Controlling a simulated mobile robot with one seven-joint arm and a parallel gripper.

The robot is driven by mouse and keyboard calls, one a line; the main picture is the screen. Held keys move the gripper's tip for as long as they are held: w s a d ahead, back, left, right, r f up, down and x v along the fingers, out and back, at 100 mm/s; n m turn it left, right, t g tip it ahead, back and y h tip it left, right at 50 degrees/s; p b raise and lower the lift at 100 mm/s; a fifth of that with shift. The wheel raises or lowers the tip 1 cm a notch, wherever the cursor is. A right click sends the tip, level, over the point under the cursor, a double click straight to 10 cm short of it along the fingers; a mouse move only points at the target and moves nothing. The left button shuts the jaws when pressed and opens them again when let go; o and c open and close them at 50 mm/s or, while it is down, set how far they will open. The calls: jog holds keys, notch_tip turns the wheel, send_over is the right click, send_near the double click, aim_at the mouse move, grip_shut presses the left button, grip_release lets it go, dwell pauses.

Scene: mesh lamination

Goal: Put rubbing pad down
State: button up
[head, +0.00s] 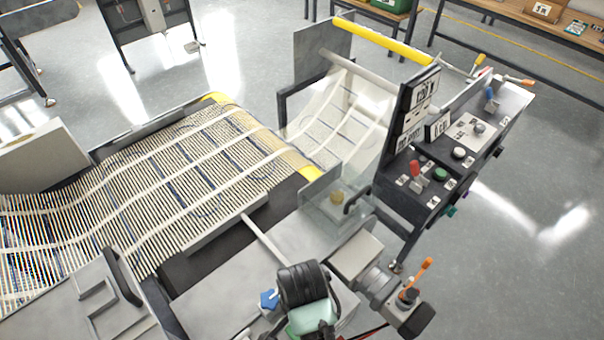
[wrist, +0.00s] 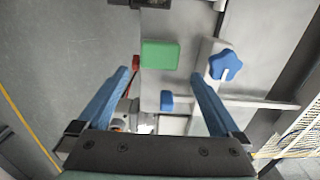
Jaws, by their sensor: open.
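A green block, which looks like the rubbing pad (wrist: 160,54), lies on a grey machine surface in the wrist view. My gripper (wrist: 161,76) is open, with its two blue fingers spread apart. The pad is just beyond the fingertips, within the gap between them, and neither finger appears to touch it. I cannot tell the height of the fingers above it. In the head view my arm's end is at the bottom centre, and its fingers and the pad are hidden there.
A blue star knob (wrist: 224,65) stands close to the right fingertip; the knob (head: 269,299) also shows in the head view. A small blue block (wrist: 166,100) lies between the fingers. The mesh conveyor (head: 150,180) and control panel (head: 430,175) stand farther off.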

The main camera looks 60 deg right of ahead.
jog(key=shift+r, duration=1.25)
jog(key=w+d+r+n+t+h, duration=0.25)
jog(key=w+r+n+t, duration=0.35)
jog(key=w+r, duration=0.9)
jog(key=w+a+r+n+t+h, duration=0.1)
jog(key=w+a+r+n+t, duration=0.15)
jog(key=w+r, duration=0.35)
jog(key=w+a+r+n+t+h, duration=0.1)
jog(key=w+r+t, duration=0.3)
jog(key=r, duration=0.4)
jog(key=w+a+r+n+t, duration=0.1)
jog(key=a+r+n+t, duration=0.4)
jog(key=r, duration=1)
jog(key=s+a+r+n+t+y, duration=0.1)
jog(key=s+a+r+n+t, duration=0.1)
jog(key=r, duration=0.6)
jog(key=s+a+r+n+t+y, duration=0.2)
jog(key=s+a+r+t, duration=0.2)
jog(key=s+a+r, duration=0.1)
jog(key=s+a+r+n+t+y, duration=0.1)
jog(key=s+a+r+t, duration=0.3)
jog(key=r, duration=0.6)
jog(key=shift+s+a+r+n, duration=0.2)
jog(key=shift+a+r+n, duration=0.15)
jog(key=shift+n, duration=0.2)
jog(key=shift+y, duration=0.25)
